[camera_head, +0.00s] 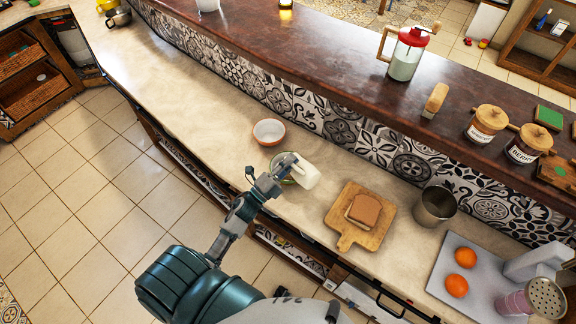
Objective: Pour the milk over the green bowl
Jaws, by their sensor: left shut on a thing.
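My left gripper (288,168) is shut on a white milk container (307,176) above the counter. The container looks tilted, with its body to the right of the gripper. The green bowl (274,161) is right under or behind the gripper, and only part of its rim shows. The gripper and container hide the rest of it. I cannot tell whether any milk is flowing. My right gripper is not in view.
A reddish-white bowl (269,131) stands just behind. To the right are a cutting board (345,238) with bread (363,210), a metal pot (434,206), and a grey tray (446,262) with two oranges (461,270). The counter to the left (190,95) is clear.

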